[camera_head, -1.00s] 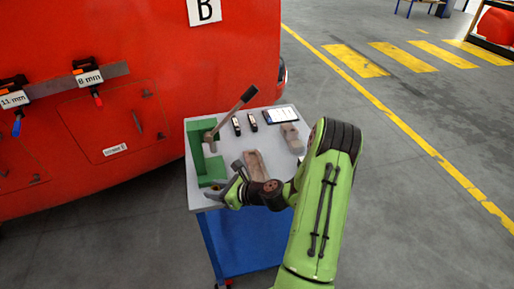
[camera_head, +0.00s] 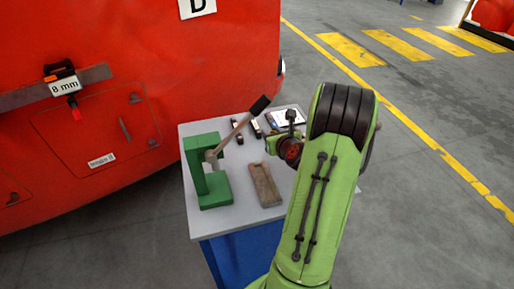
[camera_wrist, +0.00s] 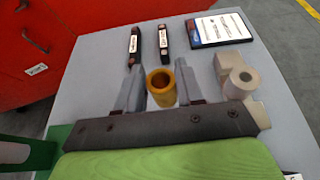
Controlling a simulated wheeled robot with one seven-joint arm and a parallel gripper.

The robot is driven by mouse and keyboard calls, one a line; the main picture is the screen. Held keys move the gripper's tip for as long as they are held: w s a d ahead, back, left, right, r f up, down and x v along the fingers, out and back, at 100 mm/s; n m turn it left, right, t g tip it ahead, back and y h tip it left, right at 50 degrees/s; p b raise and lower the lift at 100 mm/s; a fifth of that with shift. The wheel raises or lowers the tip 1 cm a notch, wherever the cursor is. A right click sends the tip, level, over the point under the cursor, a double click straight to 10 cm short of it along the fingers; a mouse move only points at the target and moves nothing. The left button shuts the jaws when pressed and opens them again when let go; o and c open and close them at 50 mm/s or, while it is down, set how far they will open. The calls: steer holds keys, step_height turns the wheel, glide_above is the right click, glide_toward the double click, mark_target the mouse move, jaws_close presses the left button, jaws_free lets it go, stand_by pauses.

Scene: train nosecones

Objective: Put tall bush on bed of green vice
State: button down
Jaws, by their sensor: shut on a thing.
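A brass-coloured hollow bush (camera_wrist: 161,88) stands between the two grey fingers of my gripper (camera_wrist: 160,92) in the wrist view. The fingers are shut on it, and its open top faces the camera. Whether its bottom touches the table is hard to tell. In the head view my gripper is mostly hidden by my arm at the right side of the table. The green vice (camera_head: 215,197) stands at the table's left, with its lever (camera_head: 235,137) tilted up to the right. Its bed looks empty. A green edge of the vice (camera_wrist: 40,155) shows at lower left in the wrist view.
A brown block (camera_head: 264,184) lies right of the vice on the grey table (camera_head: 237,212). A beige block with a round roll-like part (camera_wrist: 238,80) is close right of my gripper. Two small dark tools (camera_wrist: 135,47) and a tablet (camera_wrist: 221,28) lie behind. A red train body (camera_head: 130,60) stands behind left.

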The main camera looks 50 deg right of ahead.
step_height(320, 180, down, 10)
steer(key=b, duration=0.4)
steer(key=shift+s+a+r, duration=0.1)
steer(key=shift+s+r, duration=0.05)
steer(key=shift+r, duration=0.15)
steer(key=c, duration=0.7)
jaws_free()
